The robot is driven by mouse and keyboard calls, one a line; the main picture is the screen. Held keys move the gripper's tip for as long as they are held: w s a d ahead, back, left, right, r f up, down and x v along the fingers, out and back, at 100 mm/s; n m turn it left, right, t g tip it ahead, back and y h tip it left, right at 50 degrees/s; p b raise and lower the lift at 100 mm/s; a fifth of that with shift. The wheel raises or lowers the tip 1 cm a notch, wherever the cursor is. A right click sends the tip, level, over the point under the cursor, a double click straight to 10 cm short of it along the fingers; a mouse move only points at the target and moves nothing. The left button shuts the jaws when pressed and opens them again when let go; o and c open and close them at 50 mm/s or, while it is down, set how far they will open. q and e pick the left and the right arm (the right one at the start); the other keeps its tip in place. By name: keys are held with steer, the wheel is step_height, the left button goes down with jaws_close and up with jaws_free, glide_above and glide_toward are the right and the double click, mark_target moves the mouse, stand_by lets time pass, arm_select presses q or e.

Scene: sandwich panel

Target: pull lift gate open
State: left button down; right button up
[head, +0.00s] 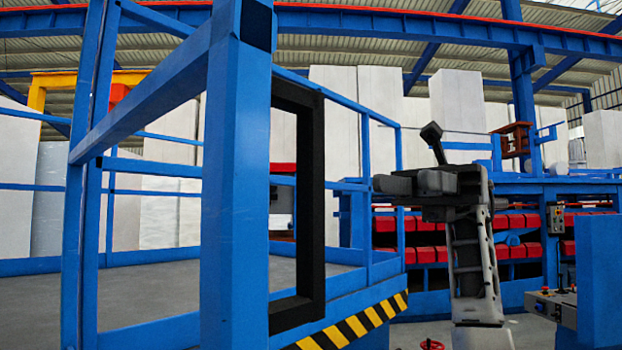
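The lift gate (236,190) appears to be the large blue frame at the left and centre, with a thick near post and a rail slanting left. A tall black bracket-shaped handle (312,200) is on the right side of the near post. My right gripper (415,183) is raised to the right of the handle, apart from it in the picture. Its two grey finger blocks show close together, and I cannot make out the gap between them. I see nothing held in it. My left gripper is not in view.
A grey platform floor (150,300) lies behind the blue frame, with a yellow-black striped edge (355,327). Blue railings (365,190) stand behind. A rack with red blocks (520,222) is behind my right arm. A blue panel (600,280) stands at the right edge.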

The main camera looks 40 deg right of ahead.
mark_target(318, 171)
steer(key=s+a, duration=0.1)
steer(key=a, duration=0.4)
steer(key=s+a+p, duration=0.1)
steer(key=a, duration=0.4)
steer(key=s+a, duration=0.1)
steer(key=a, duration=0.4)
steer(key=shift+a+p, duration=0.3)
steer(key=shift+d, duration=0.1)
jaws_close()
